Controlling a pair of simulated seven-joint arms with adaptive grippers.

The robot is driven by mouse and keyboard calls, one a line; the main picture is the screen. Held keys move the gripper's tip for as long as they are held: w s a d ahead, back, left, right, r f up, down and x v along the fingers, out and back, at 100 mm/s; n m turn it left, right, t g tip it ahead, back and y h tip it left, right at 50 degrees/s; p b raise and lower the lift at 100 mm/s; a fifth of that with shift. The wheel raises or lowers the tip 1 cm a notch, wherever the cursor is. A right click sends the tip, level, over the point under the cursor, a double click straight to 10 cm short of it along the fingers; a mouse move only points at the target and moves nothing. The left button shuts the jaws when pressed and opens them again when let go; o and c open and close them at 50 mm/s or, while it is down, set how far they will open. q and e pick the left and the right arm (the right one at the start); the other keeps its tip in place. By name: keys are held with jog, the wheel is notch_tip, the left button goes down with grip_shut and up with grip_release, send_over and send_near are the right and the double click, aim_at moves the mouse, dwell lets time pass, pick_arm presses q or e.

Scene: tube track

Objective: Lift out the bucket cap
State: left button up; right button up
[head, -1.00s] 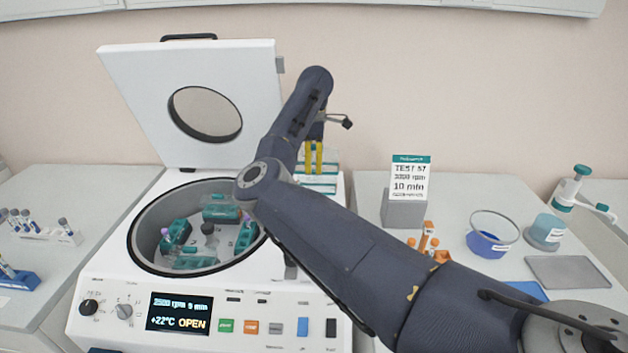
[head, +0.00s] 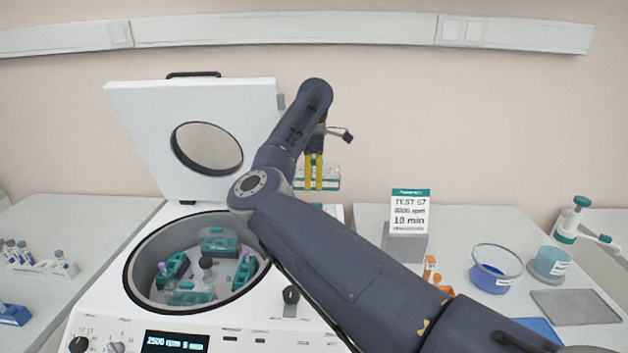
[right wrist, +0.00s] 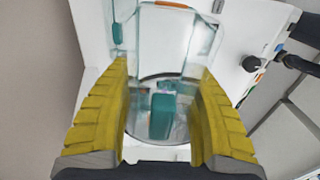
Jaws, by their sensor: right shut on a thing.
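My right gripper (head: 313,172) is shut on a clear bucket cap with a teal edge (head: 331,184), held above the rear right of the centrifuge. In the right wrist view, the clear cap (right wrist: 165,42) is between the yellow fingers of this gripper (right wrist: 162,75). The open centrifuge bowl (head: 140,285) holds several teal buckets, such as the rear one (head: 219,242) and the right one (head: 245,270). Purple-topped tubes show in the left and right buckets. My left gripper is not in view.
The raised centrifuge lid (head: 140,140) stands behind the bowl. My right arm hides part of the centrifuge's right side.

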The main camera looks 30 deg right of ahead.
aim_at(314, 165)
jog(key=shift+r, duration=2.45)
